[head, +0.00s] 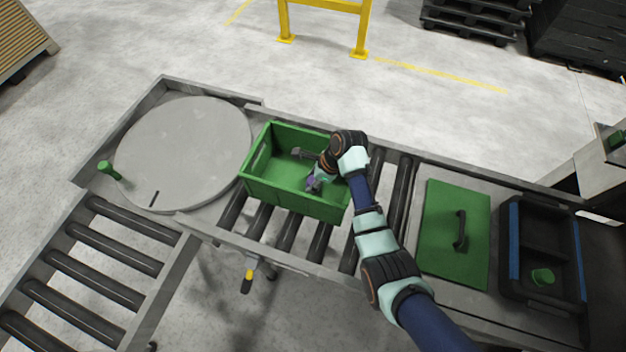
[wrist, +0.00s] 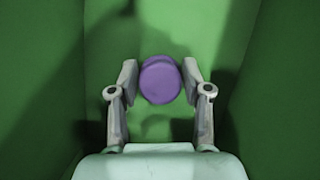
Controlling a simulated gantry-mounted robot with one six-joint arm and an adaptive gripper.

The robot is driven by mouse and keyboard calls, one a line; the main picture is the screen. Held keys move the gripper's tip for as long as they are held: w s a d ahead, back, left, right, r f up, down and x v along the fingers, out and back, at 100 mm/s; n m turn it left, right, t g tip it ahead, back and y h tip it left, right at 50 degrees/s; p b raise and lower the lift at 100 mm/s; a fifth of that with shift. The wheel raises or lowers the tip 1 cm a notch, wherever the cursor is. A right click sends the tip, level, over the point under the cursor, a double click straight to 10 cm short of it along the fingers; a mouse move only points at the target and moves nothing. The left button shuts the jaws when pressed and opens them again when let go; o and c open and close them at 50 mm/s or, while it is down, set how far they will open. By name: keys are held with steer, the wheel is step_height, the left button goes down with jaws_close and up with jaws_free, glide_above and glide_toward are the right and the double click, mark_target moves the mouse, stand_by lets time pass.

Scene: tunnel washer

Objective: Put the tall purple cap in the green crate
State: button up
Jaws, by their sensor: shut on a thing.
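The tall purple cap (wrist: 160,80) is between the two fingers of my gripper (wrist: 160,82) in the wrist view, and the fingers are shut on it. In the head view the purple cap (head: 313,184) shows as a small patch at my gripper (head: 314,181), inside the green crate (head: 268,187). The crate stands open on the rollers. Green walls and the crate floor surround the gripper in the wrist view. Whether the cap touches the crate floor I cannot tell.
A round grey turntable (head: 185,150) lies left of the crate, with a green peg (head: 108,169) at its edge. To the right are a green lid (head: 440,225) with a black handle and a black bin (head: 545,210) holding a green cap (head: 543,276). Bare rollers (head: 290,228) show beside the crate.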

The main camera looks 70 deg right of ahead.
steer(key=o, duration=1.2)
steer(key=shift+f, duration=0.1)
steer(key=shift+c, duration=0.2)
steer(key=p+v, duration=0.2)
steer(key=v, duration=1)
steer(key=shift+w, duration=0.1)
